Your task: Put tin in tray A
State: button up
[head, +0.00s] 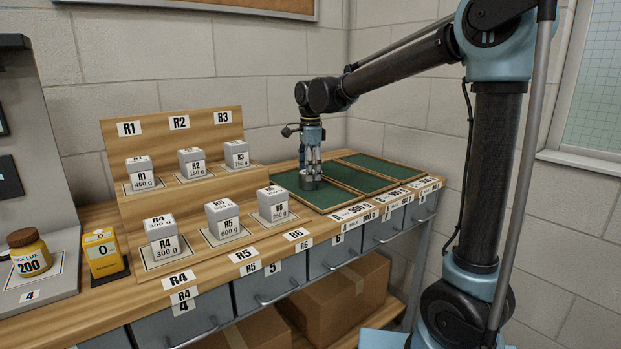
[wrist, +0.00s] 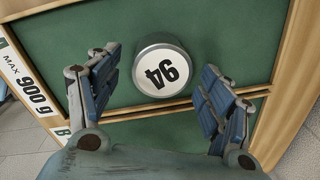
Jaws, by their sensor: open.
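The tin (wrist: 163,65) is a short grey cylinder with a white top bearing a number that looks like 94. It stands upright on the green floor of a wood-framed tray (wrist: 60,40). My gripper (wrist: 158,72) is open above it, with one finger on each side and green showing between the fingers and the tin. In the head view, my gripper (head: 311,172) points down over the leftmost green tray (head: 290,181), and the tin (head: 309,184) shows small beneath it.
More green trays (head: 367,165) lie to the right, split by wooden dividers. A stepped wooden rack (head: 180,133) with several labelled grey blocks stands left of the trays. A yellow block (head: 101,253) and a yellow jar (head: 30,256) are at the far left.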

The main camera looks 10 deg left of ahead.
notch_tip(320, 180, up, 10)
jog(key=f, duration=0.1)
jog(key=s+d+f+n, duration=0.2)
jog(key=s+d+f, duration=0.1)
jog(key=d, duration=0.6)
jog(key=s+d+f+n, duration=0.2)
jog(key=d, duration=0.7)
jog(key=s+d+f+n, duration=0.2)
jog(key=s+d+f, duration=0.1)
jog(key=d, duration=0.5)
jog(key=s+d+f+n+t, duration=0.1)
jog(key=s+d+f+n, duration=0.5)
jog(key=s+d+f, duration=0.8)
notch_tip(320, 180, down, 4)
jog(key=shift+s+r+n, duration=0.1)
jog(key=shift+s+n, duration=0.3)
jog(key=shift+s, duration=0.25)
jog(key=shift+d, duration=0.1)
